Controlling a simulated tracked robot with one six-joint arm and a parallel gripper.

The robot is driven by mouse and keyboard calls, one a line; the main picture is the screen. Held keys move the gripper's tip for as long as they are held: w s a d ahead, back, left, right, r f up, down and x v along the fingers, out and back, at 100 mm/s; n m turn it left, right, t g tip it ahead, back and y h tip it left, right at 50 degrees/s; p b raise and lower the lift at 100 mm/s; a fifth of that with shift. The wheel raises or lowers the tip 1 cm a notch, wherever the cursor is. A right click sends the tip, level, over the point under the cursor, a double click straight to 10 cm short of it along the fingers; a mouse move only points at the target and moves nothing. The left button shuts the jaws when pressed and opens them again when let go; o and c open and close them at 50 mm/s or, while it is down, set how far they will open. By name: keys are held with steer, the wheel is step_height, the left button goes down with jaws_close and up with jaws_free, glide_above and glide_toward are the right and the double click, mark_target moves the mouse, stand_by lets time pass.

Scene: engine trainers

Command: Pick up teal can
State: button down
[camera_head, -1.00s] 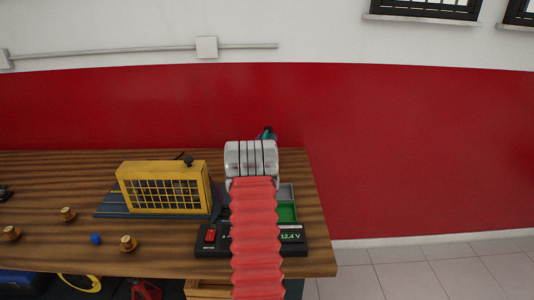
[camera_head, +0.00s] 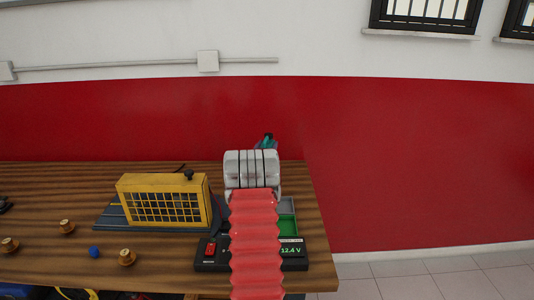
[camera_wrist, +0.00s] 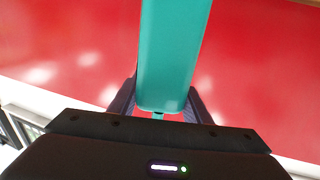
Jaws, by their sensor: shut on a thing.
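The teal can (camera_wrist: 172,55) fills the upper middle of the wrist view, long and flat-sided. My gripper (camera_wrist: 160,105) is shut on it, with one dark finger on each side of its near end. In the head view only a small teal part of the can (camera_head: 265,143) shows above my grey wrist, at the back right of the table. The rest of it and my fingers are hidden behind my wrist and arm there. In the wrist view the red wall fills the background behind the can.
A yellow caged unit (camera_head: 163,200) stands left of my arm. A black meter reading 12.4 V (camera_head: 291,250) and a green tray (camera_head: 287,227) lie under and beside my arm. Several brass fittings and a blue cap (camera_head: 94,252) are at the left. The table (camera_head: 318,240) ends at the right.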

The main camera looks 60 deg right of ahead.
step_height(320, 180, up, 15)
steer(key=shift+r, duration=0.2)
stand_by(0.7)
